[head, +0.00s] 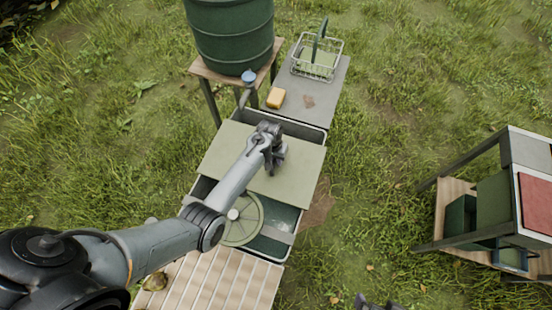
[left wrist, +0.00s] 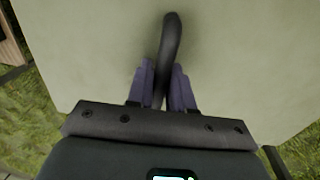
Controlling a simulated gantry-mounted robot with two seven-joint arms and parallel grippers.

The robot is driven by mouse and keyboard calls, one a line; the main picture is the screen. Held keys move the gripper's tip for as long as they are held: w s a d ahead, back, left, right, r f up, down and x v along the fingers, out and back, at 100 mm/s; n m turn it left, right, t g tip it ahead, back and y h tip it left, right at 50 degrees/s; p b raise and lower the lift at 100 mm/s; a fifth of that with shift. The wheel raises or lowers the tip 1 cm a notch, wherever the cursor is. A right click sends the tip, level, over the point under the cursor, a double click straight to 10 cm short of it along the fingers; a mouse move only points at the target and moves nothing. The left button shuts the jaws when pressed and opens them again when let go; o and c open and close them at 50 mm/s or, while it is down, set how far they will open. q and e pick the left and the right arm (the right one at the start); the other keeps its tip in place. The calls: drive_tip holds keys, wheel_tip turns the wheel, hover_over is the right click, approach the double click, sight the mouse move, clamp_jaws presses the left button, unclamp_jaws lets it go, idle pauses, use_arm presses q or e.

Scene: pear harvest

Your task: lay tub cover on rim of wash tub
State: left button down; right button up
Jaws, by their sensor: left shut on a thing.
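The tub cover (head: 222,150) is a flat pale green board lying level across the middle of the wash tub (head: 268,257). It overhangs both long sides; I cannot tell whether it touches the rim. My left gripper (head: 273,162) is over the cover's middle. In the left wrist view the left gripper (left wrist: 162,85) is shut on the cover's dark curved handle (left wrist: 170,40). The pale board (left wrist: 240,60) fills most of that view. The tub's near and far ends show uncovered. A dark tip at the bottom edge appears to be my right gripper (head: 378,304).
A round green disc (head: 249,209) with a pale knob lies in the near end of the tub. A slatted board (head: 225,285) adjoins the near end. A green barrel (head: 232,35), yellow sponge (head: 275,98) and wire basket (head: 316,60) stand beyond. A wooden cart (head: 459,187) stands right on grass.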

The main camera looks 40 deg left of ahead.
use_arm(q)
drive_tip(key=shift+a+f, duration=0.15)
drive_tip(key=shift+f, duration=0.25)
idle(0.4)
drive_tip(key=c, duration=0.9)
unclamp_jaws()
wheel_tip(320, 180, up, 10)
drive_tip(key=a+r+p, duration=0.1)
drive_tip(key=s+m+t+y, duration=0.2)
drive_tip(key=s, duration=1.1)
drive_tip(key=s+d+r+m+t+h, duration=0.1)
drive_tip(key=s+d+r+m, duration=0.15)
drive_tip(key=s+r, duration=0.35)
drive_tip(key=s+d+r+m, duration=0.1)
drive_tip(key=s+d+r, duration=0.25)
drive_tip(key=s, duration=0.45)
drive_tip(key=shift+n, duration=0.25)
drive_tip(key=r+p, duration=0.4)
drive_tip(key=p, duration=0.1)
drive_tip(key=r+p, duration=0.4)
drive_tip(key=r, duration=0.1)
drive_tip(key=r+p, duration=0.4)
drive_tip(key=p, duration=0.1)
drive_tip(key=shift+w+d+r+p, duration=0.25)
drive_tip(key=shift+r+p, duration=0.05)
drive_tip(key=shift+r, duration=0.1)
